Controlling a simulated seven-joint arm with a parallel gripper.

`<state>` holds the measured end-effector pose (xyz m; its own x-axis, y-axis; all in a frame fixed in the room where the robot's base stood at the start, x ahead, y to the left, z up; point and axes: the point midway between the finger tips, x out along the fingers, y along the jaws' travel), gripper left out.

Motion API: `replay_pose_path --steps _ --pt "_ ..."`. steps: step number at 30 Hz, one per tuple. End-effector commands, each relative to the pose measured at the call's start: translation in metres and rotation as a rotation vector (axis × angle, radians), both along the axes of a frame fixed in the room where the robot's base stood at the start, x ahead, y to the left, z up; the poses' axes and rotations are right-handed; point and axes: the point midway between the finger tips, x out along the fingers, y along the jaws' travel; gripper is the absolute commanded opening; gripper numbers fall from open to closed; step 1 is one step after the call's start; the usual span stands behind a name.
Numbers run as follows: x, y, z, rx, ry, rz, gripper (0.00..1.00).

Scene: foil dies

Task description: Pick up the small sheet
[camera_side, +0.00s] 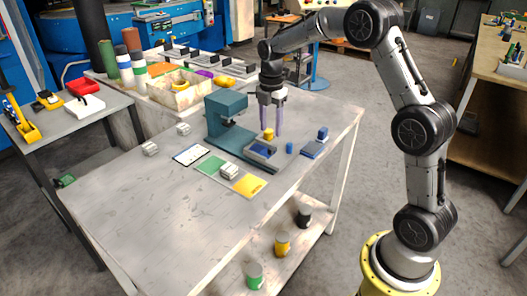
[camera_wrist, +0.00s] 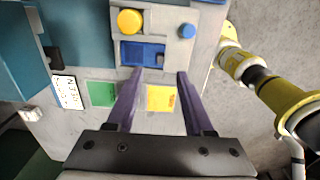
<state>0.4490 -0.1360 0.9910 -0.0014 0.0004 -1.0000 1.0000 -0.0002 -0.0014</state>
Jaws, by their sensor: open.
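Several flat sheets lie on the grey table. A white sheet with dark print (camera_side: 190,154) is at the left, a green one (camera_side: 209,166) beside it and a yellow one (camera_side: 250,185) at the right. I cannot tell which is the small sheet. In the wrist view the white (camera_wrist: 65,92), green (camera_wrist: 102,93) and yellow (camera_wrist: 161,98) ones lie in a row, the yellow appearing between my fingers. My gripper (camera_side: 271,130) is open and empty, pointing down above the teal press's base; it also shows in the wrist view (camera_wrist: 160,74).
The teal press (camera_side: 225,115) stands left of my gripper. A yellow cylinder (camera_side: 268,134), a blue-floored tray (camera_side: 262,151) and a blue cylinder (camera_side: 289,148) are close below it. A blue block (camera_side: 322,133) is at the right. A whitish block (camera_side: 229,171) stands by the green sheet. The table's front left is clear.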

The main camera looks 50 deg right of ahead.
Motion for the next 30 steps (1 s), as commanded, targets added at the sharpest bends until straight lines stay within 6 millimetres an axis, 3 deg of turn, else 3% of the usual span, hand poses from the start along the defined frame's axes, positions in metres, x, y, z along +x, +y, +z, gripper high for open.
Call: replay_pose_path --steps 8,18,27,30 --pt "-0.001 0.0 -0.023 0.0 0.001 0.0 0.53" --pt "-0.002 0.001 -0.066 0.0 0.001 0.0 0.53" --pt "-0.002 0.001 -0.071 -0.001 -0.001 0.0 0.53" --pt "-0.002 0.001 -0.071 -0.001 -0.001 0.0 0.38"
